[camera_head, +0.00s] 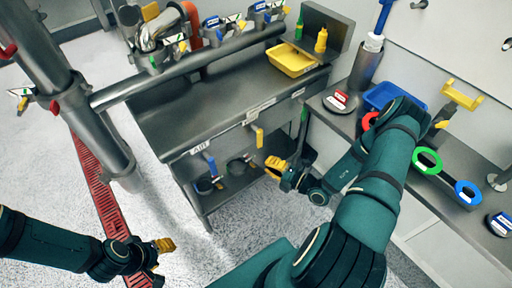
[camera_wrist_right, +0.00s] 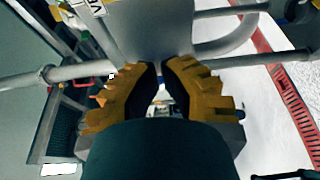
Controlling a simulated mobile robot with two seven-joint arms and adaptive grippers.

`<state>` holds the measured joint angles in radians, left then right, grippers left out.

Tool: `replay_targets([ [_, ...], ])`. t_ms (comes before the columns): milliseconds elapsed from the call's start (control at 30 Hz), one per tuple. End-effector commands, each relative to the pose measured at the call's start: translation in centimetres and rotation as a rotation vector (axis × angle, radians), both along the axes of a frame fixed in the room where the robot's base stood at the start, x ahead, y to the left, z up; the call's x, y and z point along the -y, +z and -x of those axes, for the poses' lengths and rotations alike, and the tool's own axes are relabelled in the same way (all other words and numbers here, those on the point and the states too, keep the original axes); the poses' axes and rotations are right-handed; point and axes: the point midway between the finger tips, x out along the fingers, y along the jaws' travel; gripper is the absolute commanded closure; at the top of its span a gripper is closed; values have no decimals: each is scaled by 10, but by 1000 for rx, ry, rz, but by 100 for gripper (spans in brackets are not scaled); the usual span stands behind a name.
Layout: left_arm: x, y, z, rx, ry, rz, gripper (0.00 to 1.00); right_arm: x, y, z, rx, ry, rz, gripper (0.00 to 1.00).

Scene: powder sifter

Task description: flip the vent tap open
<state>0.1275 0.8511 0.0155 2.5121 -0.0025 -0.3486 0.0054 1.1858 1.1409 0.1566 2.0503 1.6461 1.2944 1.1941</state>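Three tap handles hang along the front of the steel bench: a blue one (camera_head: 212,167) near an AIR label, a yellow one (camera_head: 259,137) and a green one (camera_head: 304,116). The other labels are too small to read, so I cannot tell which is the vent tap. My right gripper (camera_head: 275,166) is in front of the bench, below and right of the yellow handle, apart from it. In the wrist view its yellow fingertips (camera_wrist_right: 160,66) nearly meet with nothing between them. My left gripper (camera_head: 166,245) is low at the left, over the floor, away from the taps.
The steel bench (camera_head: 215,98) carries a yellow tray (camera_head: 292,60) and bottles at its back. A thick pipe (camera_head: 190,66) runs along its left. A side counter (camera_head: 330,115) on the right holds a blue tray (camera_head: 392,97) and coloured rings. The floor before the bench is clear.

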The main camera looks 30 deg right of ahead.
Motion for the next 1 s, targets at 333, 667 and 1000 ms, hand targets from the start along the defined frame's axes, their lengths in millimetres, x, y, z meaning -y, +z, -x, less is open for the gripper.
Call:
replay_targets([
  [333, 0, -6, -1, 3, 0, 0, 53, -19, -1, -40, 3, 6, 1, 100],
  [667, 0, -15, -3, 7, 2, -1, 53, -35, -1, -93, 1, 1, 5, 100],
  [1000, 0, -20, -4, 10, 2, -1, 53, -2, 0, -94, 1, 2, 3, 100],
])
